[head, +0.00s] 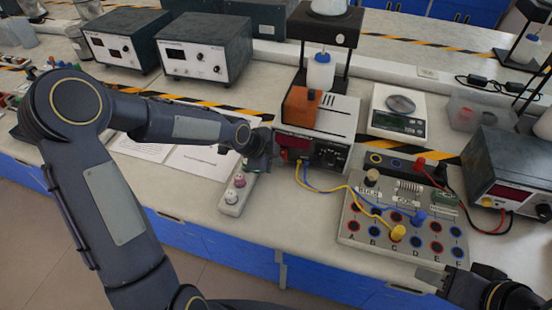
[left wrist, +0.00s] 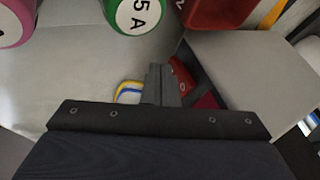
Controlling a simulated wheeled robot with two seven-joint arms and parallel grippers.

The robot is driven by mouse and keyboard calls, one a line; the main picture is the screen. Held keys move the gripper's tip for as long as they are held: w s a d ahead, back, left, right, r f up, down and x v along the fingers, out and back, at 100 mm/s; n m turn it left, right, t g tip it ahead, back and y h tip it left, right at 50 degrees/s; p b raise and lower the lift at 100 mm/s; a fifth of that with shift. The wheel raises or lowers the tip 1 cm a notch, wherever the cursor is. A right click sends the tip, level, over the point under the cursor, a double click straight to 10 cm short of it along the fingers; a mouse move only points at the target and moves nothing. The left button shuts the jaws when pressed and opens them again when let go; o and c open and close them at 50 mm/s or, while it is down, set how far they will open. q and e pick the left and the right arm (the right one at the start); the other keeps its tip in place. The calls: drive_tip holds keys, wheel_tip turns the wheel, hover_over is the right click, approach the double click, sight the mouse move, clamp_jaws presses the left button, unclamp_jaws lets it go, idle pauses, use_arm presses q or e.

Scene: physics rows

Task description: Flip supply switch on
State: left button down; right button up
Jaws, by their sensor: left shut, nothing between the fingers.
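The power supply (head: 340,122) is a pale box at the middle of the bench. Its dark front panel has a red area at the left, a display and knobs. Yellow and blue leads run from it. My left gripper (head: 262,163) is at the left end of this front panel, shut and empty. In the left wrist view its closed fingertips (left wrist: 160,80) are beside a red part (left wrist: 182,78), which may be the switch. I cannot tell whether they touch it, or the switch's position. My right gripper (head: 462,280) is at the bottom right, away from the supply; its jaw state is unclear.
A terminal board (head: 400,225) with plugged leads stands right of the supply. A small block with round knobs (head: 236,190) lies below my left gripper. A scale (head: 398,112), another supply (head: 508,175) and an orange block (head: 301,107) on the supply are nearby.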

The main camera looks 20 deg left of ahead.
use_arm(q)
drive_tip(key=shift+w+f+t+b, duration=0.25)
drive_tip(key=shift+f+t+b, duration=0.15)
drive_tip(key=shift+b, duration=0.75)
drive_tip(key=shift+r+p, duration=0.35)
drive_tip(key=shift+p, duration=0.1)
drive_tip(key=shift+r, duration=0.15)
drive_tip(key=shift+r+p, duration=0.65)
drive_tip(key=shift+r, duration=0.05)
drive_tip(key=shift+s, duration=0.1)
